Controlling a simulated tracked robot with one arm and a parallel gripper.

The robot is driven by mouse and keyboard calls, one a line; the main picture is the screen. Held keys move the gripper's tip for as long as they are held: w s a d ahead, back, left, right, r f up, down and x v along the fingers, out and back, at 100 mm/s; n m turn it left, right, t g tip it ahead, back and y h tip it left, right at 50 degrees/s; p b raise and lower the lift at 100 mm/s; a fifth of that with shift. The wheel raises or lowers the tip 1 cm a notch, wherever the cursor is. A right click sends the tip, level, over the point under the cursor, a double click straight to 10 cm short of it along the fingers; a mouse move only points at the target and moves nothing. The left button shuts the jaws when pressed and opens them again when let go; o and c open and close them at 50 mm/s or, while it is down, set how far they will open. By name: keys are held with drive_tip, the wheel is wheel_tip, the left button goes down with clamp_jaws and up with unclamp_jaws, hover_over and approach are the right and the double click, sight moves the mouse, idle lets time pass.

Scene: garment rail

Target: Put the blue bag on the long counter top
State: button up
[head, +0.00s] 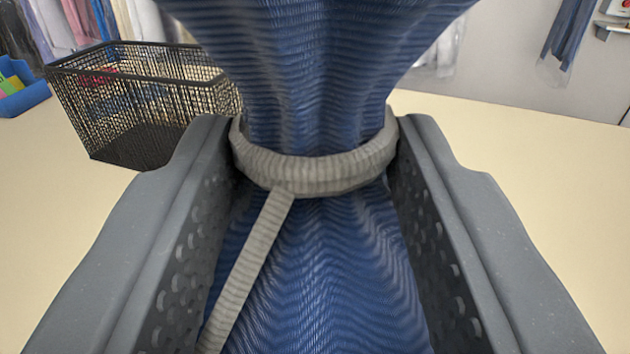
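The blue bag (310,265) fills the middle of the head view, close to the camera. It is ribbed cloth, cinched at its neck by a grey cord band (315,172) with a loose end hanging down. My gripper (315,150) has one finger on each side of the bag's neck. The fingers appear to press on the grey band and hold the bag there. The bag's top and bottom run out of the picture. The pale cream counter top (530,190) spreads out behind and below the bag.
A black wire basket (140,100) stands on the counter at the left, behind my left finger. A blue tray (22,95) with coloured items is at the far left edge. Clothes in clear covers (570,35) hang at the back. The counter's right side is clear.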

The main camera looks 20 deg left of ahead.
drive_tip(key=shift+o, duration=0.6)
drive_tip(key=v, duration=1.2)
drive_tip(key=shift+b, duration=0.3)
drive_tip(key=shift+r, duration=0.1)
